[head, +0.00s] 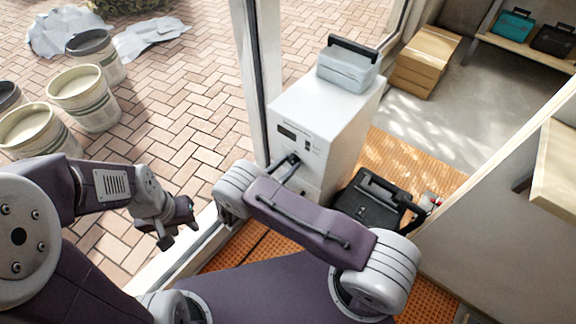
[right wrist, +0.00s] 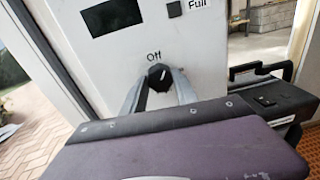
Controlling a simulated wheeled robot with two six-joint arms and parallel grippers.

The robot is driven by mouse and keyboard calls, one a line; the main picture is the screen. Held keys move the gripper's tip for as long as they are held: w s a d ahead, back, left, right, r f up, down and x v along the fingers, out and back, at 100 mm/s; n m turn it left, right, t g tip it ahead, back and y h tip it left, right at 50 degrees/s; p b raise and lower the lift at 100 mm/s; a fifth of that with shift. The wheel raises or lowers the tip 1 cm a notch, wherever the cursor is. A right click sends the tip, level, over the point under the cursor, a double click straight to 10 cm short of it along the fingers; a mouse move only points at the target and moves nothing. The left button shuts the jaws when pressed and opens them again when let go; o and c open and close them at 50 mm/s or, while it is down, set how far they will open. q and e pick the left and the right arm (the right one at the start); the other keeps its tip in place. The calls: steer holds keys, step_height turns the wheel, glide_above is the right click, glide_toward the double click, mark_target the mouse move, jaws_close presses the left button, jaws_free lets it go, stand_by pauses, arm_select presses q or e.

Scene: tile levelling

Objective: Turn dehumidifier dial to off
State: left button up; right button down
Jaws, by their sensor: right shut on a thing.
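The dehumidifier is a white box (head: 322,122) standing on the orange floor in the head view. Its front panel (right wrist: 205,45) fills the upper part of the right wrist view. The dial is a black knob (right wrist: 159,77) below a printed "Off" label; I cannot tell exactly where its pointer aims. My right gripper (right wrist: 160,84) is shut on the dial, one finger on each side. It also shows at the panel in the head view (head: 292,161), where the dial is mostly hidden. My left gripper (head: 179,232) hangs empty with its fingers apart, well left of the dehumidifier.
A grey case (head: 347,72) sits on the dehumidifier. A black toolbox (head: 370,205) stands close to its right. Cardboard boxes (head: 424,60) are behind. Several buckets (head: 84,97) stand on the brick paving outside. A door frame post (head: 256,80) rises just left of the dehumidifier.

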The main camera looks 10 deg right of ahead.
steer(key=n, duration=0.3)
steer(key=shift+f+n, duration=0.1)
steer(key=shift+n, duration=0.2)
steer(key=shift+n+h+b, duration=0.3)
steer(key=shift+n+b, duration=0.2)
steer(key=shift+n, duration=1.2)
steer(key=c, duration=0.9)
jaws_free()
steer(key=shift+c, duration=0.2)
